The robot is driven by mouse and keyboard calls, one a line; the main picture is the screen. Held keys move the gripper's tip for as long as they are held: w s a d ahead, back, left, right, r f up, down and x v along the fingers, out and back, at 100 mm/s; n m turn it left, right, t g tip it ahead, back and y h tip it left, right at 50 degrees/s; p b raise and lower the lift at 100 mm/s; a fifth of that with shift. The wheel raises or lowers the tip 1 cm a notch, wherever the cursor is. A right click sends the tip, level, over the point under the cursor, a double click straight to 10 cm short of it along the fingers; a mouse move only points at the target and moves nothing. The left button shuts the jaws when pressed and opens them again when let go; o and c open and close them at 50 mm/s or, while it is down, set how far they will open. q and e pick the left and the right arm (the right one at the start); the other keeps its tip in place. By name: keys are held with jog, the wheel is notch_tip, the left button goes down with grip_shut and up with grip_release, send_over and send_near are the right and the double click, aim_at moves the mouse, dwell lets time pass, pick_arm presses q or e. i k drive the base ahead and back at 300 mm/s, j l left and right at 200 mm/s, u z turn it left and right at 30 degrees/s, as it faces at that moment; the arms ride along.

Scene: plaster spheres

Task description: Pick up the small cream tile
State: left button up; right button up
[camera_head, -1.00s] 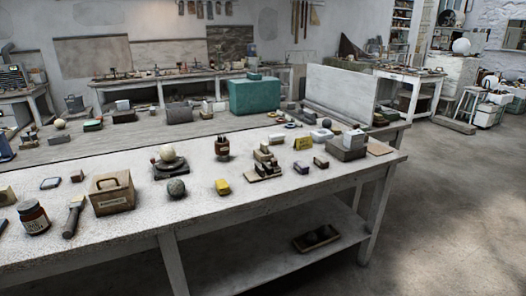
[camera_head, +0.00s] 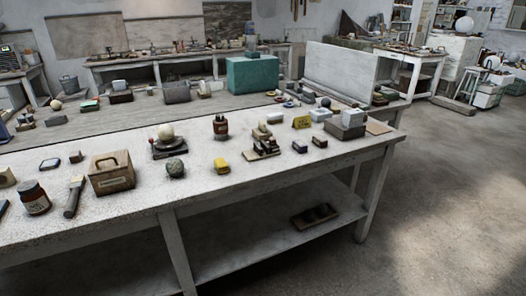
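I cannot pick out the small cream tile with certainty at this size. Small pale cream pieces (camera_head: 262,133) sit around a dark stand on the white worktable (camera_head: 120,222), right of its middle. Another small cream piece (camera_head: 274,118) lies just behind them. A cream ball (camera_head: 165,132) rests on a dark base farther left. Neither of my grippers shows in the head view.
Open floor (camera_head: 450,210) lies to the right.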

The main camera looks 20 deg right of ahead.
aim_at(262, 123)
jog(key=i+l, duration=0.2)
jog(key=i+l+u, duration=0.15)
jog(key=l, duration=0.3)
jog(key=i+l, duration=0.15)
jog(key=l, duration=0.15)
jog(key=i+l+u, duration=0.15)
jog(key=l, duration=0.2)
